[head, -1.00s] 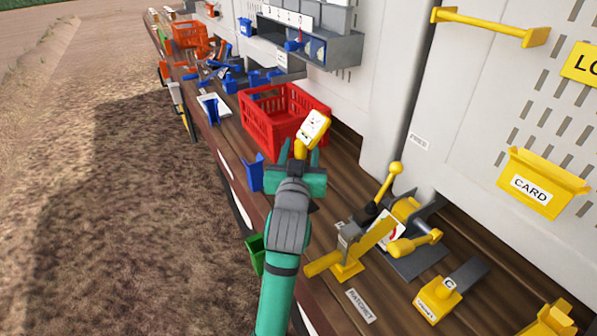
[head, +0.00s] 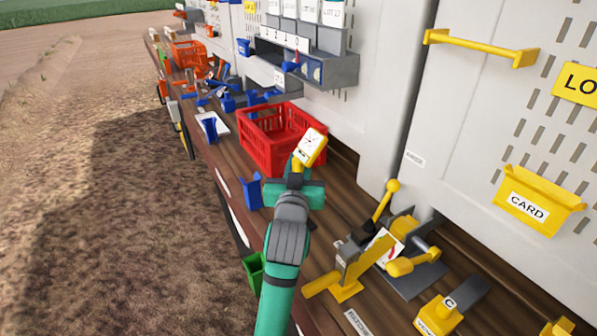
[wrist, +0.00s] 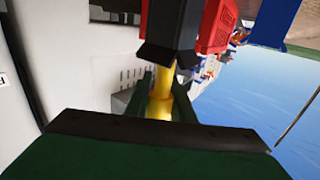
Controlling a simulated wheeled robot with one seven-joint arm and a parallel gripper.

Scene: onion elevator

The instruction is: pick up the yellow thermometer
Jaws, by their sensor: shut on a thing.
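The yellow thermometer (head: 311,147) has a square yellow head with a white dial face and a yellow stem below it. It is upright, slightly tilted, in front of the red crate in the head view. My gripper (head: 297,180) is shut on it, with teal fingers around the lower part. In the wrist view the yellow stem (wrist: 160,95) stands between the green fingers of my gripper (wrist: 160,110). A dark piece hides its far end there.
A red crate (head: 258,150) stands on the wooden deck just behind the thermometer. A blue holder (head: 251,192) is left of my gripper. Yellow lever tools (head: 345,285) stand at the right, and a yellow CARD bin (head: 538,208) hangs on the wall. A grey shelf (head: 335,70) is farther back.

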